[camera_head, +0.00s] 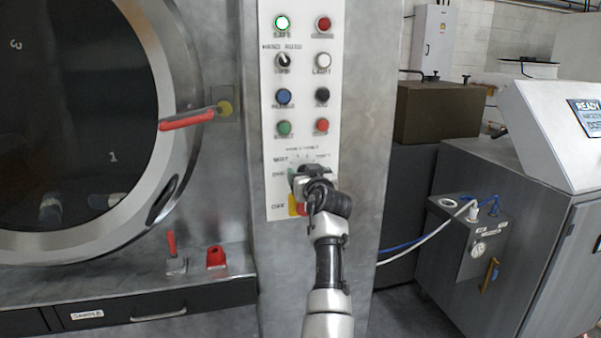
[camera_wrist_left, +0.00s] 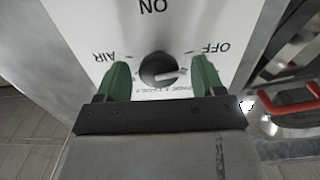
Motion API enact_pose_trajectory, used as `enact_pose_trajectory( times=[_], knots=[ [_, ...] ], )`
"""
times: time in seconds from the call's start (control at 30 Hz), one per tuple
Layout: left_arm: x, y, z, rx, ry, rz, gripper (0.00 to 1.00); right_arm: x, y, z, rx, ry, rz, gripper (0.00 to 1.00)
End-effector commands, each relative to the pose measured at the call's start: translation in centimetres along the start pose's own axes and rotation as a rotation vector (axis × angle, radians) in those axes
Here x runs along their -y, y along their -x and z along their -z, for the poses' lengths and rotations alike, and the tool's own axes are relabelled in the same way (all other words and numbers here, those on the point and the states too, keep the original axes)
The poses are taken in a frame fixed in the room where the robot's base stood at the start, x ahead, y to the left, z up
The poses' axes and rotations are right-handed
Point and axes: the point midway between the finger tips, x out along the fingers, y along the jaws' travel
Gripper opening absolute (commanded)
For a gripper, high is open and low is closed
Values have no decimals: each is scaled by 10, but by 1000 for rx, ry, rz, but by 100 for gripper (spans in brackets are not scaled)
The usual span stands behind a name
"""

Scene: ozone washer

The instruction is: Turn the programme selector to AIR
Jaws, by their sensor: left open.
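The programme selector (camera_wrist_left: 158,69) is a round black knob on a white panel, seen upside down in the left wrist view. Its white pointer line points to the right of that picture, on the OFF side. The AIR label (camera_wrist_left: 112,56) is left of the knob, the OFF label (camera_wrist_left: 216,48) right of it, and ON at the top. My left gripper (camera_wrist_left: 160,75) is open, its green fingers on either side of the knob with small gaps. In the head view my left gripper (camera_head: 305,182) is at the low part of the panel and hides the selector. My right gripper is not in view.
The control panel (camera_head: 303,75) carries several buttons and lamps above the gripper, with a green lamp (camera_head: 283,22) lit. Left stand the round door (camera_head: 75,100) with its red handle (camera_head: 187,121) and a ledge with a red lever (camera_head: 172,245). Grey cabinets stand to the right.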

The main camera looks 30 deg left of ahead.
Motion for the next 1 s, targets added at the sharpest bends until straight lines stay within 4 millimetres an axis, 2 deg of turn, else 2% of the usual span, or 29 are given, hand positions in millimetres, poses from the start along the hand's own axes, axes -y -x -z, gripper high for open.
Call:
enact_pose_trajectory(
  times=[0.27,0.6,1.0],
  knots=[
    [-1,0,0,0,0,0,68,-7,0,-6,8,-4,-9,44],
    [0,0,0,0,-1,0,21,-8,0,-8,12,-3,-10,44],
    [0,0,0,0,-92,1,21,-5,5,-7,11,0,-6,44]
  ],
)
